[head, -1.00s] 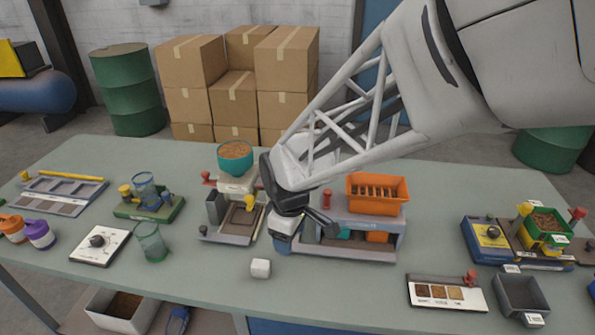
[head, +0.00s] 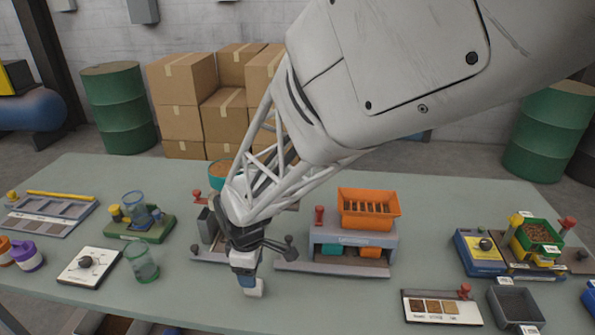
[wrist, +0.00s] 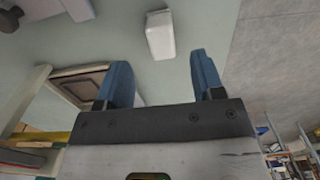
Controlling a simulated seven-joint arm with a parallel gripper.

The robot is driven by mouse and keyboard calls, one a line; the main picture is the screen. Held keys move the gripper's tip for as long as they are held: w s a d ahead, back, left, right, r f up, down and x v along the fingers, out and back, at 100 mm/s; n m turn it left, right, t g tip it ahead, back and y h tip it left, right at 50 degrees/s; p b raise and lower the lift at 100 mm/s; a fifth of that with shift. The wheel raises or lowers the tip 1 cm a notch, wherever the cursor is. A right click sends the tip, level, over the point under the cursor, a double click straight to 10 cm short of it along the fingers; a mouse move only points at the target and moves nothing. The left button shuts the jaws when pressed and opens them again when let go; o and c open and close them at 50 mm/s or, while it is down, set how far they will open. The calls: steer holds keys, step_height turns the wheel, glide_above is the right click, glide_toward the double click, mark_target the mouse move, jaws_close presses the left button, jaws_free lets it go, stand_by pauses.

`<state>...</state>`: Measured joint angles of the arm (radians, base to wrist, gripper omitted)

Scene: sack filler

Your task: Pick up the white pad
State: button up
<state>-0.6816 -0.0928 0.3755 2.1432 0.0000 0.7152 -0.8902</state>
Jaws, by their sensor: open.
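The white pad (head: 254,288) is a small white block on the green-grey table near its front edge, partly covered by my gripper in the head view. In the wrist view the white pad (wrist: 160,36) lies beyond the fingertips, roughly in line with the gap between them. My gripper (head: 245,275) points down close above and behind it. In the wrist view my gripper (wrist: 159,62) has its two blue fingers apart with nothing between them. I cannot tell the exact height of the fingertips above the table.
A grey stand with an orange bin (head: 368,208) is right of my gripper. A station with a teal bowl (head: 221,172) is behind my arm. A white knob panel (head: 90,264) and green cup (head: 142,261) stand left. A sample card (head: 441,307) lies right. Table around the pad is clear.

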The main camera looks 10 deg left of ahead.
steer(key=shift+f, duration=0.8)
steer(key=shift+s+f, duration=0.1)
steer(key=shift+f, duration=2.5)
steer(key=c, duration=1)
steer(key=shift+r, duration=0.1)
steer(key=shift+r, duration=4.95)
